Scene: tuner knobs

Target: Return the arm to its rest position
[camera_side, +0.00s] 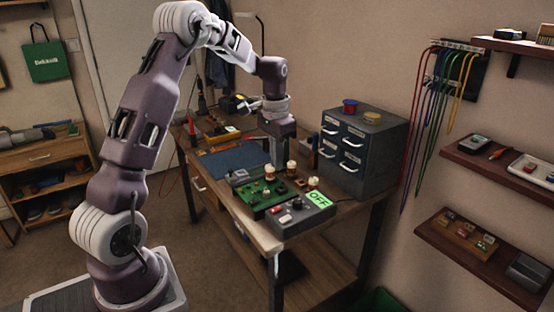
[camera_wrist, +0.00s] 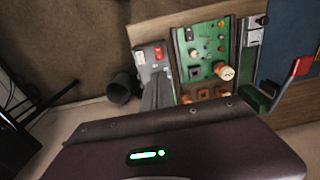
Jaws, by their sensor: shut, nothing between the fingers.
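My gripper (camera_side: 278,163) hangs pointing down over the workbench, behind the knobs, with its fingers together and nothing held. The green circuit board (camera_side: 256,200) lies near the bench's front end and carries cream-topped knobs, such as one knob (camera_side: 269,173) at left and another knob (camera_side: 291,167) nearer my gripper. A third knob (camera_side: 313,182) stands to the right. The grey box (camera_side: 298,217) in front has a green display (camera_side: 318,199) reading OFF. In the wrist view the board (camera_wrist: 207,48) shows upper right, with an orange-and-cream knob (camera_wrist: 225,72).
A grey drawer cabinet (camera_side: 362,155) stands on the bench right of my gripper, with two spools on top. A blue mat (camera_side: 238,158) lies behind the board. Shelves (camera_side: 500,165) and hanging coloured cables (camera_side: 432,110) are on the right wall.

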